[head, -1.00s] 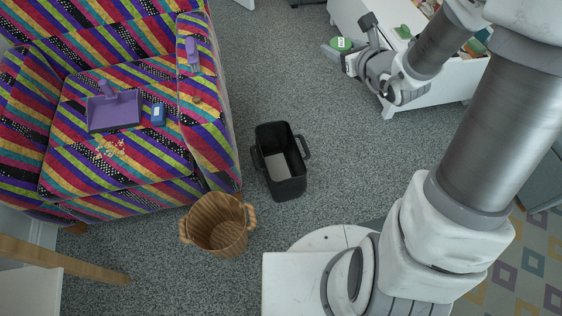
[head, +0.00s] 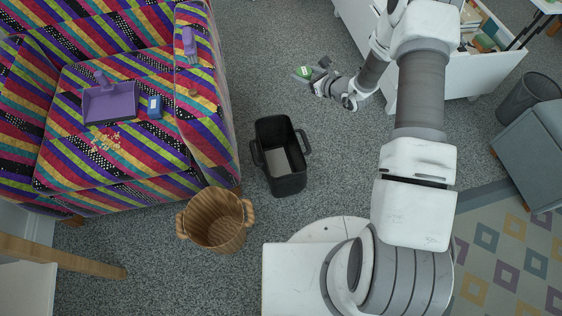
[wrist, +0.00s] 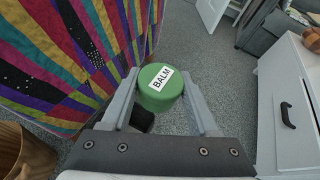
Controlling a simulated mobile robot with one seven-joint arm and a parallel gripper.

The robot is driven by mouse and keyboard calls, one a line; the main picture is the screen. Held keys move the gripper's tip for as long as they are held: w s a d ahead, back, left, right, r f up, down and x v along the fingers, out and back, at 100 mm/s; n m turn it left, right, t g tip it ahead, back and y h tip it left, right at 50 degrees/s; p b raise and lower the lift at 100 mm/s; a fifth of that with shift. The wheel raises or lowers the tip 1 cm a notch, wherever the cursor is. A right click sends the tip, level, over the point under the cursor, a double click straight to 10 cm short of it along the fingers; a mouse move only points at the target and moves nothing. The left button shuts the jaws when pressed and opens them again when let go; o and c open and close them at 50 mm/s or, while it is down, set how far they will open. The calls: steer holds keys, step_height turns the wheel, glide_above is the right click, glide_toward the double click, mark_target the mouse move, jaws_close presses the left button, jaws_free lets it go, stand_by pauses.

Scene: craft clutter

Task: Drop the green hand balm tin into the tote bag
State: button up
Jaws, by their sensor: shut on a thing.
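The green balm tin (head: 305,72) is round with a white label reading "BALM". My gripper (head: 313,75) is shut on it and holds it in the air above the grey carpet. In the wrist view the tin (wrist: 160,88) sits between the two fingers of my gripper (wrist: 162,95). A black bag or bin with two side handles (head: 287,187), open at the top, stands on the carpet below and left of the gripper in the head view. A pale panel shows inside it. It is the likeliest tote bag.
A wicker basket (head: 215,240) with two handles stands left of the black container. A striped sofa (head: 150,180) at left bears a purple dustpan (head: 110,106), a blue item (head: 154,107) and crumbs. A white drawer unit (head: 480,70) stands upper right. The carpet between is clear.

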steer(key=s+a+f+n+b, duration=0.1)
steer(key=s+a+f+b, duration=0.1)
steer(key=f, duration=1.2)
steer(key=s+a+f+g+y+b, duration=0.1)
steer(key=a+f+b, duration=0.2)
steer(key=f, duration=1.2)
steer(key=shift+s+a+n+y+b, duration=0.3)
steer(key=shift+s+a+n, duration=0.1)
steer(key=shift+a, duration=0.1)
steer(key=shift+r, duration=0.1)
steer(key=o, duration=1.5)
steer(key=shift+c, duration=0.2)
steer(key=p+v, duration=0.6)
steer(key=v, duration=1.1)
steer(key=shift+d+r, duration=0.2)
steer(key=shift+r, duration=0.15)
